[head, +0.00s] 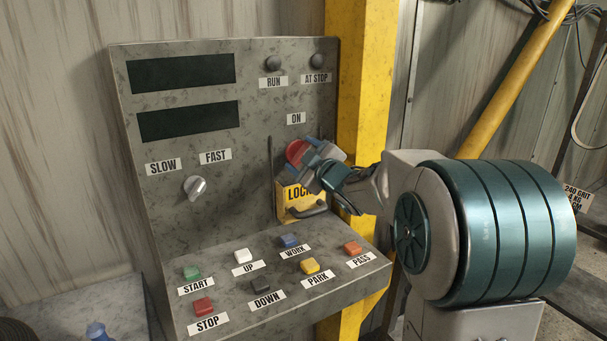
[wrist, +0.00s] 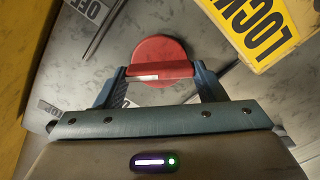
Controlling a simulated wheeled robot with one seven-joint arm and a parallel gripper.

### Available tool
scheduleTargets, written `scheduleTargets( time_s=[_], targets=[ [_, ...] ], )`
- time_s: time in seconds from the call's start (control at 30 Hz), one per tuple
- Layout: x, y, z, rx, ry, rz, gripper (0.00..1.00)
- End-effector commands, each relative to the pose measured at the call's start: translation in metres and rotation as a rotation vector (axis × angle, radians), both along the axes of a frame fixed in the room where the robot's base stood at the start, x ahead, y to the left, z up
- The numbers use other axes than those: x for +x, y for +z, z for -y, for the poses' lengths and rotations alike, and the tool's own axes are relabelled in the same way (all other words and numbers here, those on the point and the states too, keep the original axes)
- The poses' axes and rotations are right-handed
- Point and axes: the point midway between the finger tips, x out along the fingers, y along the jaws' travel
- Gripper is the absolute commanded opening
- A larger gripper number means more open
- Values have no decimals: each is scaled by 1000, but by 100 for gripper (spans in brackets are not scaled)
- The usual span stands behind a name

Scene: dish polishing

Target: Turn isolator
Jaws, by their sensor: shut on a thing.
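The isolator is a red rotary knob (head: 296,151) on the right part of the grey control panel, below the "ON" label (head: 296,118). In the wrist view the red knob (wrist: 162,58) has a round base and a raised grip bar with a white mark. My gripper (head: 312,160) is at the knob. In the wrist view the two fingers of my gripper (wrist: 162,78) are at the ends of the red bar, shut on it. An "OFF" label (wrist: 88,9) shows at upper left in the wrist view.
Several coloured push buttons (head: 262,284) sit on the sloped shelf below. A silver SLOW/FAST knob (head: 195,188) is to the left. A yellow post (head: 362,80) stands behind the panel.

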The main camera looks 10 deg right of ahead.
Motion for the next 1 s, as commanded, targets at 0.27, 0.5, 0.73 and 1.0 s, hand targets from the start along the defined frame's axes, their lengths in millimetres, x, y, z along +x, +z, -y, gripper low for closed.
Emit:
scheduleTargets(
  time_s=[0.27, 0.5, 0.73, 1.0],
  targets=[
    [-1, -7, -1, -253, 1, 83, 41],
    [0, -7, -1, -454, 0, 148, 41],
    [0, -6, -2, -607, 1, 197, 41],
    [0, -5, -2, -709, 2, 231, 41]
  ],
)
